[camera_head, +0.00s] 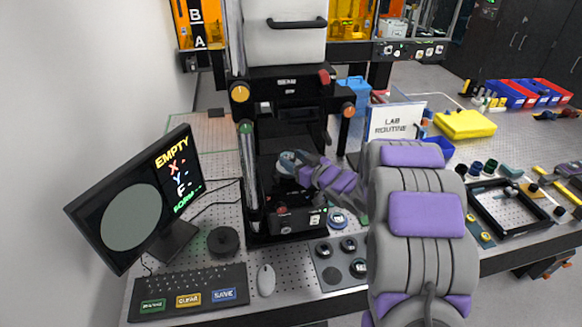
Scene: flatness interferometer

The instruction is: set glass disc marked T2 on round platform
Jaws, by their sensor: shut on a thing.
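My gripper (301,165) reaches from the right into the open bay of the dark interferometer (287,130). It is shut on a small pale round disc (287,158), taken to be the glass disc; no T2 marking is readable at this size. The disc is over the dark lower part of the bay, where the round platform is. The platform is dark and largely hidden by the disc and gripper. I cannot tell whether the disc touches it.
A monitor (133,213) reading EMPTY, a keyboard (188,292) and a mouse (266,280) stand at left. A grey holder (341,282) with several round pieces lies in front. A LAB ROUTINE sign (393,122), yellow block (465,125) and black tray (510,208) are at right.

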